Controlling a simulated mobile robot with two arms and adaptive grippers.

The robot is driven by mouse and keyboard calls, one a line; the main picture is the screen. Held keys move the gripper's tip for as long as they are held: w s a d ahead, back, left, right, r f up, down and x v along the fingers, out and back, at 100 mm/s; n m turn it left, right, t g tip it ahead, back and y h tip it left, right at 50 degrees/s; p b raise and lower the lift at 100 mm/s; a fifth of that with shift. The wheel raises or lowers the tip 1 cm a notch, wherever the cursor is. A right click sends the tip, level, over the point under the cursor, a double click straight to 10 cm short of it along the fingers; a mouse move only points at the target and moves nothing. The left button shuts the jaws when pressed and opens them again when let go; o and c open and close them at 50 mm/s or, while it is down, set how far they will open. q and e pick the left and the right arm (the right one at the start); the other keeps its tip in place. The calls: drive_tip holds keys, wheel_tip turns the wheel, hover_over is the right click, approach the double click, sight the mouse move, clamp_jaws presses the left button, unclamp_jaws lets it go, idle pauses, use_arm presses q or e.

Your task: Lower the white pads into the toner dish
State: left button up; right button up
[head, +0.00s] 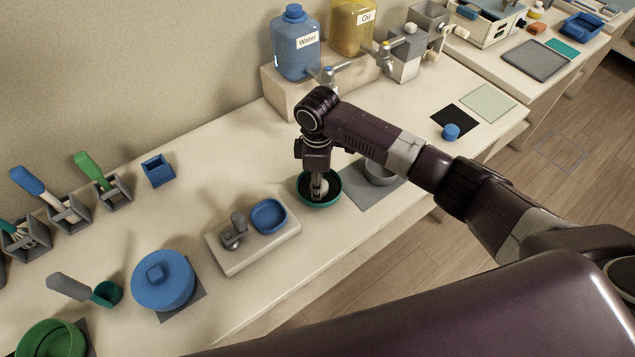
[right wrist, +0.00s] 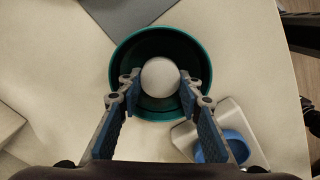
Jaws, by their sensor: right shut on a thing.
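The toner dish is a dark green round bowl (head: 333,201) on the bench, right of the small board with the blue dish. In the right wrist view the same bowl (right wrist: 130,55) lies under my right gripper (right wrist: 160,83). The gripper's fingers are shut on a round white thing, the white pads (right wrist: 160,75), seen from above as one disc. In the head view my right gripper (head: 319,190) points straight down at the bowl. I cannot tell whether the pads touch the bowl's bottom. My left gripper is not in view.
A beige board (head: 247,259) with a blue dish (head: 269,215) stands left of the bowl. A grey mat (head: 372,200) with a grey bowl (head: 381,174) lies to its right. A wooden block (head: 281,98) bearing the water jug (head: 295,45) and oil jug (head: 352,28) stands behind.

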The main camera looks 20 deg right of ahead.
drive_tip(key=o, duration=1)
